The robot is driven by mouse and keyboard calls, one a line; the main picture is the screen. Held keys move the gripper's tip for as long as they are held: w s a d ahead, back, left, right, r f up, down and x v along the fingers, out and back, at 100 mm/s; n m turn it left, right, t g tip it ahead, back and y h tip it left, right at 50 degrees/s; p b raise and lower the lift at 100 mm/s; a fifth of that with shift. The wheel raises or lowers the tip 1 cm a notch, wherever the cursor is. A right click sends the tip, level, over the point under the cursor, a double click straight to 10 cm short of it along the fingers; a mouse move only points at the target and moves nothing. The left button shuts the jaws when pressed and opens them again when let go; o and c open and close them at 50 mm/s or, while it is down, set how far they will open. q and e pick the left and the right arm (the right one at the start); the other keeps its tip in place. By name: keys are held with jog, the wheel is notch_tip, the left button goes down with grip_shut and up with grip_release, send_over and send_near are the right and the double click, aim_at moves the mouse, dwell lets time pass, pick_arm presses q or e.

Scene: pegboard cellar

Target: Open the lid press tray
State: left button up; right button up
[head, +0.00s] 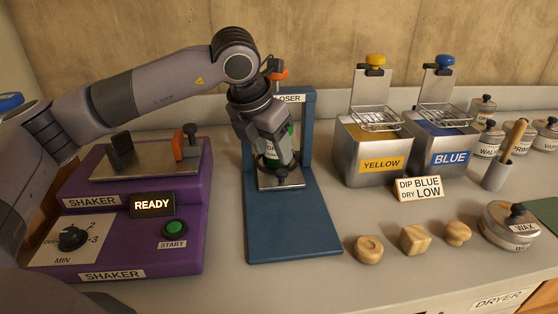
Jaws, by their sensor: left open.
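The lid press is the blue stand (309,125) in the middle, with a partly hidden sign ending in "LOSER" and a long blue base (292,225). Its small silver tray (283,183) shows low between the uprights, at the back of the base. My left gripper (276,163) points down right in front of the press, just above the tray, and is open. A container with a white and green label (286,146) shows behind and between the fingers, mostly hidden. I cannot tell whether the fingers touch it or the tray. My right gripper is not in view.
A purple shaker (180,262) reading "READY" stands left. Yellow (369,166) and blue (450,159) dip tanks with wire baskets stand right, behind a "DIP BLUE DRY LOW" sign (419,188). Wooden pieces (415,239) and a wax tin (510,226) sit front right. The blue base's front is clear.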

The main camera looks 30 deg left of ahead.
aim_at(281, 171)
pick_arm(q)
jog(key=x, duration=0.6)
jog(key=shift+f, duration=0.1)
jog(key=shift+c, duration=0.3)
grip_shut()
